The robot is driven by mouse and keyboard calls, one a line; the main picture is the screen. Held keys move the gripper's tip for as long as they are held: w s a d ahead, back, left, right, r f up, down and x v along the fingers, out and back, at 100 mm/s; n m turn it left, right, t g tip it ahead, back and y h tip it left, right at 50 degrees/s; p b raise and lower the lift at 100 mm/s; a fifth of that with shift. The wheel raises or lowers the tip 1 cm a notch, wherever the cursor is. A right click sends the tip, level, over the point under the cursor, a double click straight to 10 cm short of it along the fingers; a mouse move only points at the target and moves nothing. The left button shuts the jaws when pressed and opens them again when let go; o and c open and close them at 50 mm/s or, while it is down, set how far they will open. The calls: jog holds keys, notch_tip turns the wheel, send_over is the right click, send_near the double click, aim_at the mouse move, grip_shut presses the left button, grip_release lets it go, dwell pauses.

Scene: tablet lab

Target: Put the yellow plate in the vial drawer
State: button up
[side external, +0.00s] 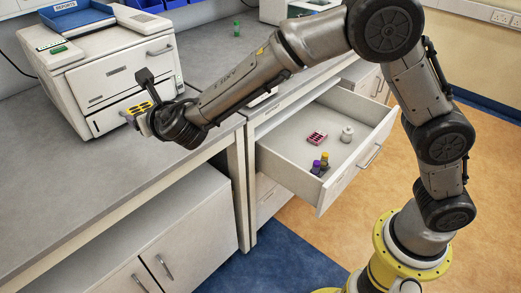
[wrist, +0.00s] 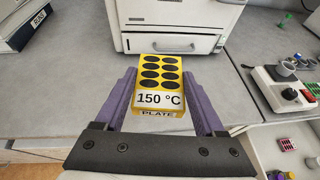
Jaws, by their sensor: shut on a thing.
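The yellow plate (wrist: 161,72) has two rows of dark round wells and a label reading "150 °C PLATE". My gripper (wrist: 160,88) is shut on it, with a purple finger along each side. In the side external view, my gripper (side external: 142,114) holds the plate (side external: 134,111) above the left bench, in front of the white machine. The vial drawer (side external: 284,128) is pulled open to the right of my gripper. In it are vials with purple and orange caps (side external: 320,163), a pink rack (side external: 317,138) and a small white object (side external: 347,134).
The white machine (side external: 112,75) stands behind the plate, with a blue tray (side external: 76,17) on top. A green-capped vial (side external: 237,29) stands on the back bench. The drawer's left part is clear.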

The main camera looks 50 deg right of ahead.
jog(key=s+d+f+m+h, duration=0.1)
jog(key=s+d+f, duration=0.15)
jog(key=d, duration=0.95)
jog(key=s+d+f+m+h, duration=0.15)
jog(key=s+d, duration=0.25)
jog(key=d, duration=0.8)
jog(key=shift+n, duration=0.35)
jog(key=s+f, duration=0.3)
jog(key=s, duration=0.1)
jog(key=shift+d+f, duration=0.35)
jog(key=shift+d, duration=0.05)
jog(key=shift+g, duration=0.3)
